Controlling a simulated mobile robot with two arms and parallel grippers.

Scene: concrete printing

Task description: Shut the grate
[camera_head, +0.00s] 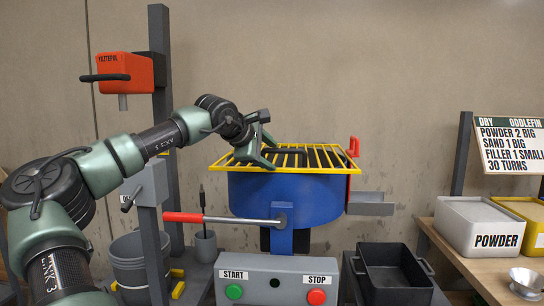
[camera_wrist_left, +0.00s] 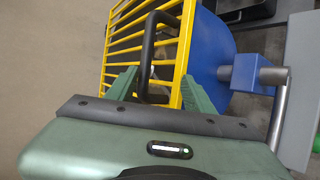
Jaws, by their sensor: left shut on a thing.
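The yellow grate (camera_head: 292,169) lies flat, or nearly so, across the top of the blue mixer drum (camera_head: 252,196). In the left wrist view the grate's yellow bars (camera_wrist_left: 122,44) and its black handle (camera_wrist_left: 148,48) are close in front of the fingers. My left gripper (camera_head: 264,150) is over the left part of the grate. The drum (camera_wrist_left: 222,45) shows beside the grate there. My right gripper is in neither view.
A red-handled lever (camera_head: 185,217) sticks out left of the drum. A control box (camera_head: 277,281) with START and STOP buttons stands below. A black tub (camera_head: 392,275) is at lower right. A bench with a POWDER bin (camera_head: 480,225) stands further right. An orange dispenser (camera_head: 128,72) hangs upper left.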

